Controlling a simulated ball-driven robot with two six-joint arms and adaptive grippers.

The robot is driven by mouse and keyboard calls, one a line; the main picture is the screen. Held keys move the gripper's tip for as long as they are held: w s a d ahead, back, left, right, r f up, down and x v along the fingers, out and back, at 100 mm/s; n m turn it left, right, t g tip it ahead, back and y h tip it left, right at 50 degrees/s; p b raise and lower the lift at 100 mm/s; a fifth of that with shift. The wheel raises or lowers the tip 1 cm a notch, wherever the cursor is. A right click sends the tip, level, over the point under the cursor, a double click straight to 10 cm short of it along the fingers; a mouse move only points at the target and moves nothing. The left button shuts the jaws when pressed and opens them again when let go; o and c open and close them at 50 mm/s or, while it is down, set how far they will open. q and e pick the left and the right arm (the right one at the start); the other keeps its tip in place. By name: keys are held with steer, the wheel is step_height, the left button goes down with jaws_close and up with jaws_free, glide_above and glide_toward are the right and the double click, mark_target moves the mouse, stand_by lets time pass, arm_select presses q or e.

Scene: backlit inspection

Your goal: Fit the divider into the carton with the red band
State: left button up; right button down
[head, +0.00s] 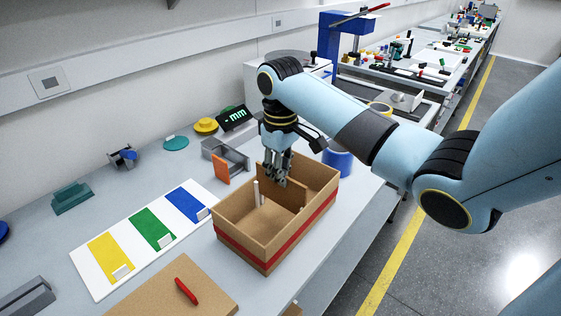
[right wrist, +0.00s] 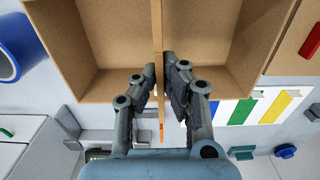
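The open brown carton with the red band (head: 285,240) stands on the bench in the head view; its inside also shows in the right wrist view (right wrist: 100,60). The brown divider (head: 290,191) is upright across the carton, partly inside it, with its left end above the rim. In the right wrist view the divider (right wrist: 157,30) is a thin edge between my fingertips. My right gripper (head: 278,178) is above the carton and shut on the divider; it also shows in the right wrist view (right wrist: 160,75). The divider's lower edge is hidden. My left gripper is not in view.
A white board (head: 100,286) with yellow, green and blue strips lies left of the carton. A brown board with a red object (head: 187,291) is in front. A grey holder (head: 235,157) and a blue roll (head: 338,162) stand close behind the carton.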

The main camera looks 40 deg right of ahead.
mark_target(280, 188)
steer(key=shift+f+b, duration=1.1)
steer(key=shift+f, duration=1.45)
steer(key=c, duration=1.4)
jaws_free()
steer(key=shift+r, duration=0.15)
step_height(280, 188, up, 12)
steer(key=shift+f, duration=0.1)
